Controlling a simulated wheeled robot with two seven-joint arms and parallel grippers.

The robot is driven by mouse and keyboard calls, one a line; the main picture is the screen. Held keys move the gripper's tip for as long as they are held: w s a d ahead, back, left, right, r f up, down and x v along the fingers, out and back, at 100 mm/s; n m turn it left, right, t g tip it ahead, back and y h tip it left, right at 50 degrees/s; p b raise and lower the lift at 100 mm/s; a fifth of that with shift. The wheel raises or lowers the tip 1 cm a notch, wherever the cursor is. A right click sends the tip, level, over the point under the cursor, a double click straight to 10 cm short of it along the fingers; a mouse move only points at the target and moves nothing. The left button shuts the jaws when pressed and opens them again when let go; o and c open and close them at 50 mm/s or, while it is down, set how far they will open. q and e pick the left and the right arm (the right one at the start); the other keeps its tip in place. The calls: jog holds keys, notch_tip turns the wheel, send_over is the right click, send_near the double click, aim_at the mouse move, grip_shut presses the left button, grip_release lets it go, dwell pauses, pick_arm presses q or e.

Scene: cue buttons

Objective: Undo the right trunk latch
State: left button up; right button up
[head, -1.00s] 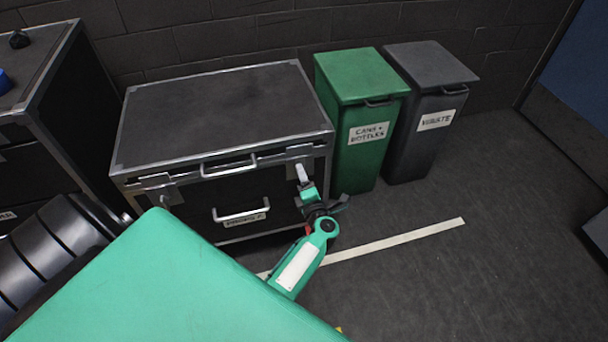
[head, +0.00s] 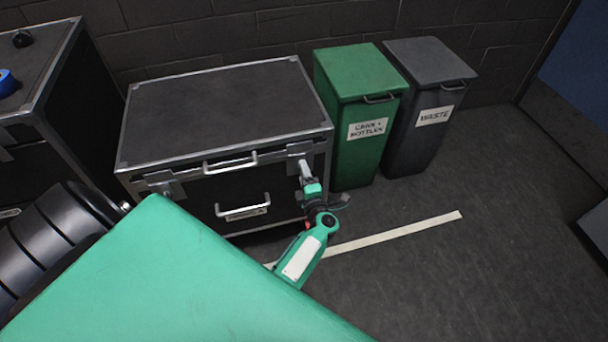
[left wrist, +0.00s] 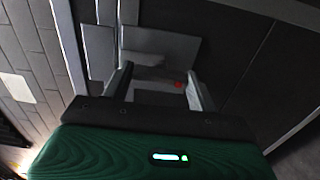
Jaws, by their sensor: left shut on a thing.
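The black trunk (head: 215,105) with metal edges stands by the wall, its lid down. Its right latch (head: 297,150) is a metal plate at the front right corner, partly hidden by my left gripper (head: 305,172). The left gripper is at this latch, shut on its lower part. In the left wrist view the two fingers (left wrist: 160,90) stand on either side of a grey latch piece, in front of the plate (left wrist: 160,45). A small red spot shows by the right finger. Whether the latch is loose cannot be told. My right gripper is not in view.
The trunk's left latch (head: 162,183), lid handle (head: 230,164) and front handle (head: 242,208) are clear of the gripper. A green bin (head: 352,75) and a grey waste bin (head: 430,75) stand right of the trunk. Another case (head: 85,100) stands left.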

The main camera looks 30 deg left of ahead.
pick_arm(q)
jog(key=o, duration=0.9)
jog(key=shift+o, duration=0.2)
